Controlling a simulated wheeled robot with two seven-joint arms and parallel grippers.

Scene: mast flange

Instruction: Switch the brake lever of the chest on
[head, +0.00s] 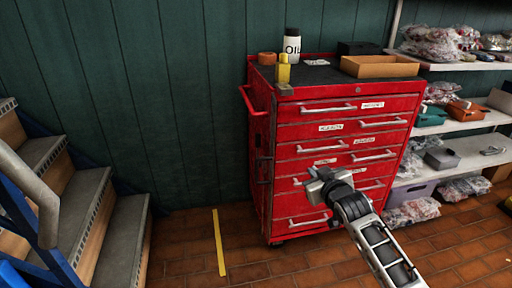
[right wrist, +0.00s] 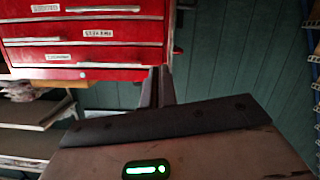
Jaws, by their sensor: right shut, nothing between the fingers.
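The red chest (head: 289,110) stands against the green wall, with several drawers on its front. A dark upright fitting (head: 263,169) sits on its left side near the front edge. A small yellow piece on a grey block (head: 284,74) stands at its top front left corner. I cannot tell for sure which of these is the brake lever, or its setting. My right gripper (head: 313,182) is in front of the lower drawers, shut and empty. In the right wrist view its fingers (right wrist: 156,87) are together beside the chest (right wrist: 85,52). My left gripper is out of view.
An oil bottle (head: 292,45) and a cardboard tray (head: 379,67) are on the chest top. Shelves with bagged parts (head: 432,43) stand to the right. Stairs (head: 115,235) rise at the left. The tiled floor by the yellow line (head: 219,243) is clear.

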